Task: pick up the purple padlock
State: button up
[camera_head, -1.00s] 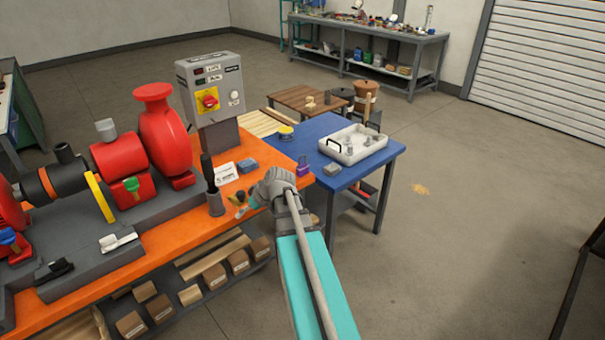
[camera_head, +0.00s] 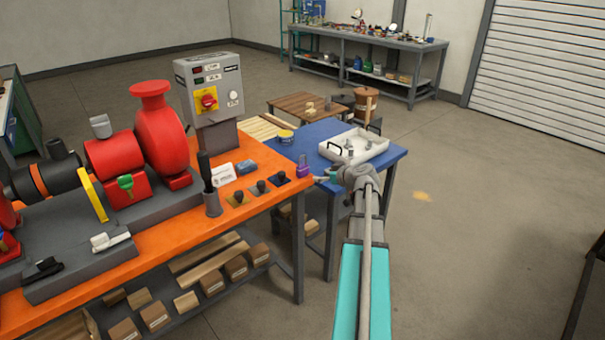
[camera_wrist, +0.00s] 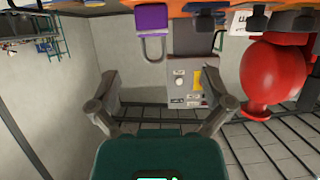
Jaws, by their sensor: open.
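The purple padlock (camera_head: 303,168) stands near the right end of the orange bench top in the head view, close to the edge beside the blue table. In the wrist view the padlock (camera_wrist: 152,20) appears at the top, its purple body above and its grey shackle hanging below, as the picture is upside down. My gripper (camera_head: 330,176) is to the right of the padlock in the head view, apart from it. In the wrist view its two fingers (camera_wrist: 165,100) are spread wide with nothing between them.
A white tray (camera_head: 377,151) with small items sits on the blue table (camera_head: 318,136). Several dark knobs stand on the bench left of the padlock. The control box (camera_head: 210,90) and red pump (camera_head: 160,135) stand farther left. Floor on the right is clear.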

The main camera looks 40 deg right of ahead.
aim_at(304, 172)
jog(key=shift+s+d, duration=0.15)
jog(key=shift+d, duration=0.15)
jog(key=b+x, duration=0.3)
jog(key=x, duration=0.4)
jog(key=shift+d+f, duration=0.1)
jog(key=shift+d, duration=0.05)
jog(key=shift+x, duration=0.75)
